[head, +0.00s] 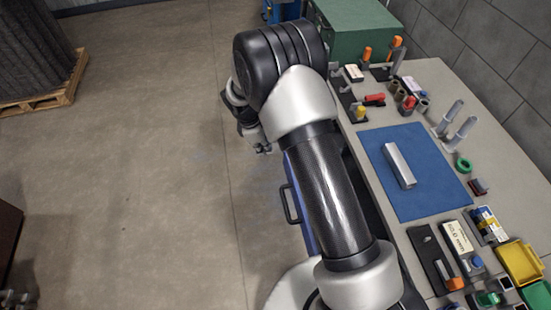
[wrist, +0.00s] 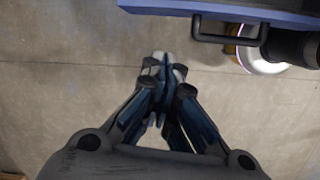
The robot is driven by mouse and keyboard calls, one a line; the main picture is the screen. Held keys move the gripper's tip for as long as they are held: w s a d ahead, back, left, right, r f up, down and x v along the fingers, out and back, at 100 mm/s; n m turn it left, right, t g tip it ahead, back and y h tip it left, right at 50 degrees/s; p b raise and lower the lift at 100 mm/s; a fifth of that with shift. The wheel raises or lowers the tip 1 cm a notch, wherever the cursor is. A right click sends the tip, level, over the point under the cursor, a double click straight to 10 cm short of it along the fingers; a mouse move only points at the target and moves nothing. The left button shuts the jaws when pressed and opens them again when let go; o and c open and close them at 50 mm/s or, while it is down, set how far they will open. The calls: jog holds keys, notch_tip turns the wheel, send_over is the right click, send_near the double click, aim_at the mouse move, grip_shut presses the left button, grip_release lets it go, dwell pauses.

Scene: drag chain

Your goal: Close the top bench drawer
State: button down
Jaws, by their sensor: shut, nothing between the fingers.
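The blue drawer front (head: 298,187) with its black bar handle (head: 289,204) stands out to the left of the bench edge in the head view. My arm covers most of the drawer, so its inside is largely hidden. In the wrist view the blue drawer front (wrist: 285,14) crosses the top right, with the black handle (wrist: 230,38) below it. My gripper (wrist: 163,62) is shut and empty, its fingertips over bare floor, left of the handle and apart from it. In the head view my gripper (head: 262,149) shows small, beyond the handle and partly hidden by my wrist.
The grey bench top (head: 440,85) holds a blue mat (head: 435,195) with a metal bar (head: 399,165), plus several tools and small bins. A green case (head: 355,30) stands at the far end. The floor (head: 130,190) left of the bench is clear. A wooden pallet (head: 50,98) lies far left.

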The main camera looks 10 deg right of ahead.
jog(key=d+f+n, duration=0.1)
jog(key=d+f, duration=0.1)
jog(key=f, duration=0.6)
jog(key=d+f+n+b, duration=0.1)
jog(key=d+f, duration=0.2)
jog(key=f, duration=0.5)
jog(key=shift+s+d+f, duration=0.15)
jog(key=shift+s+f, duration=0.05)
jog(key=shift+f, duration=0.05)
jog(key=d+b, duration=0.3)
jog(key=d, duration=2)
jog(key=shift+d+b, duration=0.3)
jog(key=shift+b, duration=0.05)
jog(key=shift+d, duration=1)
